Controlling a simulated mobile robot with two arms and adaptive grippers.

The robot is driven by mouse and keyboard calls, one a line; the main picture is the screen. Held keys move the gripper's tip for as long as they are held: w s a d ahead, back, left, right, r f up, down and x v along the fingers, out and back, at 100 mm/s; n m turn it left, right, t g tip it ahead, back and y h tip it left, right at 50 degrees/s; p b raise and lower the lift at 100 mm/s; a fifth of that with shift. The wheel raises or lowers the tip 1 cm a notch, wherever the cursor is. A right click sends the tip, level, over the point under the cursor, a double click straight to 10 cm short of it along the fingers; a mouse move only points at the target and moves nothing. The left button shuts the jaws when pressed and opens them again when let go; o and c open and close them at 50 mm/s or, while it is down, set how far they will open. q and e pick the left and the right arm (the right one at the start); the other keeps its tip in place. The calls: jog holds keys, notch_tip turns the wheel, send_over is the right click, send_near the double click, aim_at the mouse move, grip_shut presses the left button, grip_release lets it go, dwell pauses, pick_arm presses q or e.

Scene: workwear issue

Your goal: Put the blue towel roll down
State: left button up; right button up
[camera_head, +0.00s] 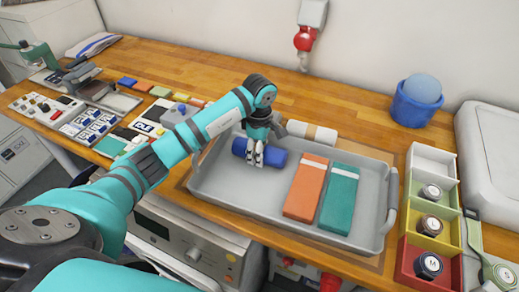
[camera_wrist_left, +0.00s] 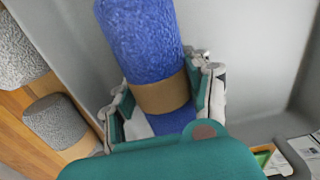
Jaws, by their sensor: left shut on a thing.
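The blue towel roll (camera_head: 275,158) is over the left part of the grey tray (camera_head: 245,194). My left gripper (camera_head: 255,158) points down and is shut around the roll's middle. In the left wrist view the blue towel roll (camera_wrist_left: 141,40) lies between the two fingers of my left gripper (camera_wrist_left: 165,95), with a brown band around it. I cannot tell whether the roll touches the tray floor. My right gripper is not in view.
An orange folded towel (camera_head: 305,190) and a teal one (camera_head: 340,200) lie in the tray's right half. A compartment box (camera_head: 432,160) and blue bucket (camera_head: 415,108) stand right. Bare tray floor shows in front of the blue roll.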

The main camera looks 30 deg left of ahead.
pick_arm(q)
jog(key=shift+f, duration=0.15)
jog(key=o, duration=1.2)
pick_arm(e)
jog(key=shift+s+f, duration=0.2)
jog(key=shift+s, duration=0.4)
pick_arm(q)
jog(key=shift+r, duration=0.3)
jog(key=shift+w+r+b, duration=0.1)
jog(key=shift+r+b, duration=0.2)
jog(key=shift+r, duration=0.05)
notch_tip(320, 180, up, 10)
jog(key=shift+f+b, duration=0.1)
jog(key=shift+b, duration=1.1)
jog(key=shift+r, duration=0.65)
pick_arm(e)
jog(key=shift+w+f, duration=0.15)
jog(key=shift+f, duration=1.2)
